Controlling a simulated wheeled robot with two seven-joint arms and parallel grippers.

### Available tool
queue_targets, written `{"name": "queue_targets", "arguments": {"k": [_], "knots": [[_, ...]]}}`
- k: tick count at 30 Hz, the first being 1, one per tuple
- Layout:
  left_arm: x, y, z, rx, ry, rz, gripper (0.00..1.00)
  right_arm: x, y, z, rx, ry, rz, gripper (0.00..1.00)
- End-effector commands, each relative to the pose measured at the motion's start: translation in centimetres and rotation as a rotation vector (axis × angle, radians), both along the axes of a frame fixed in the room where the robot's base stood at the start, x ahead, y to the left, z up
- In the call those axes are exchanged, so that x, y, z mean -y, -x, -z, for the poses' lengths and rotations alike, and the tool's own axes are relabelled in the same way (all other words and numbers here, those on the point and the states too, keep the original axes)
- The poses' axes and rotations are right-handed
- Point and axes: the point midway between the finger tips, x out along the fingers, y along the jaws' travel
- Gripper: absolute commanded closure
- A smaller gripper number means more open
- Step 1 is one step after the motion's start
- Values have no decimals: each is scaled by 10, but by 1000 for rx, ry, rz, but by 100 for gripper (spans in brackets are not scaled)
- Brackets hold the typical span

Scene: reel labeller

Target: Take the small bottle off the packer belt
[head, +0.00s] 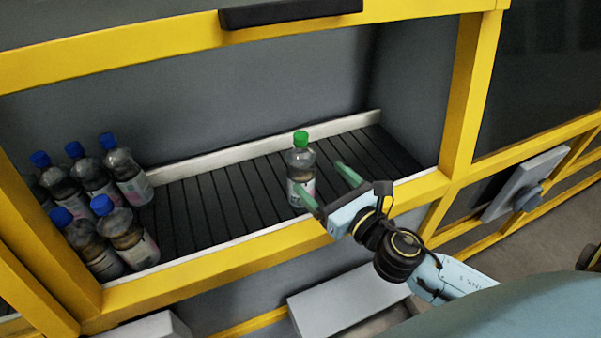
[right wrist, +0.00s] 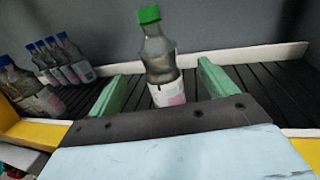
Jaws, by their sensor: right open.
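A small clear bottle with a green cap (head: 301,163) stands upright on the dark slatted packer belt (head: 215,204), apart from the other bottles. My right gripper (head: 322,186) reaches over the yellow front rail with its two green fingers open. In the right wrist view the green-capped bottle (right wrist: 159,62) stands between the open fingers (right wrist: 160,88), with space on both sides. The lower part of the bottle is hidden there by the gripper body. I cannot tell whether a finger touches it. My left gripper is not in view.
A yellow frame (head: 240,249) edges the opening in front, with a yellow post (head: 464,95) at the right. A low white guide (head: 257,150) runs behind the belt. The belt's middle is clear.

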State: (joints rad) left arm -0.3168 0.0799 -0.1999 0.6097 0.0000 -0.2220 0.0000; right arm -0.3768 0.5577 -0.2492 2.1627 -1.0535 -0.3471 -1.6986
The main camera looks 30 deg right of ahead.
Motion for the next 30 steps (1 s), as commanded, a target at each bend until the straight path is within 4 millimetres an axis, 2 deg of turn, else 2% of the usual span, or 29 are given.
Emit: {"name": "queue_targets", "arguments": {"k": [4, 12, 17, 21, 30], "knots": [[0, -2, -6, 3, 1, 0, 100, -3, -19, -1, 2, 0, 1, 17], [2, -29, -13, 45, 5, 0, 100, -6, -35, -3, 2, 1, 0, 17], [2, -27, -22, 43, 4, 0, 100, -11, -58, -10, 3, -1, 0, 17], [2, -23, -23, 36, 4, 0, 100, -13, -73, -7, 1, -1, 0, 17], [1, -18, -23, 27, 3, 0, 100, -14, -78, -6, -1, 0, 0, 17]]}}
